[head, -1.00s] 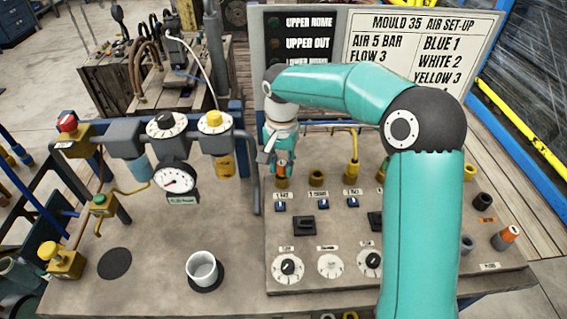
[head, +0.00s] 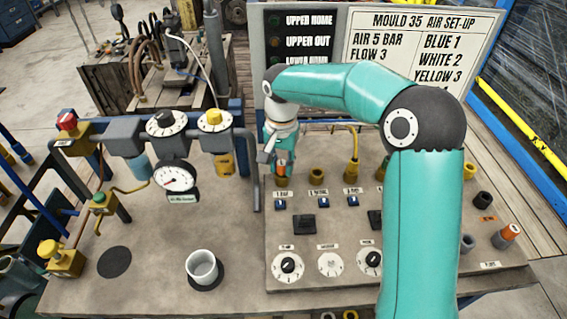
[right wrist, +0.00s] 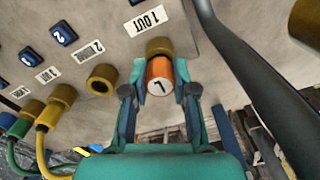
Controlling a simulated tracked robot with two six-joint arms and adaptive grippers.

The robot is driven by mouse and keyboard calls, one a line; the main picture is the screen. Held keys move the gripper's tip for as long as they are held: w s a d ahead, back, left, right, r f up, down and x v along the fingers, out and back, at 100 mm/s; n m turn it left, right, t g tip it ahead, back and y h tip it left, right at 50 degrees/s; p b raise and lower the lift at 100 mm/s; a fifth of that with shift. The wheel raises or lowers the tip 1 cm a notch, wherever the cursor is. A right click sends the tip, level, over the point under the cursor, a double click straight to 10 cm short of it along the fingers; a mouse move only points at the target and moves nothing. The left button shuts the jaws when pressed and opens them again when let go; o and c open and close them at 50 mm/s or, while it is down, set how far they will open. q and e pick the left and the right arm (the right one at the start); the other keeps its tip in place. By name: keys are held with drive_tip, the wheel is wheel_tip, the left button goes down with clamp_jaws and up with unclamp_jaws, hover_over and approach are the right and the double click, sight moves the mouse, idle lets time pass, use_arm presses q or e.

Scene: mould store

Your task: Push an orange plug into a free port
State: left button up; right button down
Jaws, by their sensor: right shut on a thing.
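My right gripper (head: 282,166) is shut on an orange plug (head: 282,169) at the back left of the sloped port panel. In the right wrist view the gripper (right wrist: 159,95) has a finger on each side of the orange plug (right wrist: 159,78), which bears a dark mark. The plug's far end meets the brass port (right wrist: 158,47) beside the "1 OUT" label; how deep it sits is hidden. The neighbouring brass port (head: 317,175) is empty, and its dark hole (right wrist: 101,81) shows in the wrist view. My left gripper is out of view.
A yellow hose plug (head: 351,168) fills another port, with a green one (right wrist: 14,126) beyond it. Another orange plug (head: 508,233) stands at the panel's right. A dark pipe (head: 252,175) rises close left of the gripper. A white cup (head: 202,266) stands front left.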

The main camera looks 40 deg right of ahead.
sight(281, 163)
drive_tip(key=shift+f+b, duration=0.3)
drive_tip(key=shift+f, duration=0.15)
idle(0.4)
drive_tip(key=shift+c, duration=2.2)
unclamp_jaws()
drive_tip(key=shift+r, duration=0.1)
drive_tip(key=shift+r+p, duration=3.1)
drive_tip(key=shift+r, duration=0.65)
drive_tip(key=shift+f, duration=0.1)
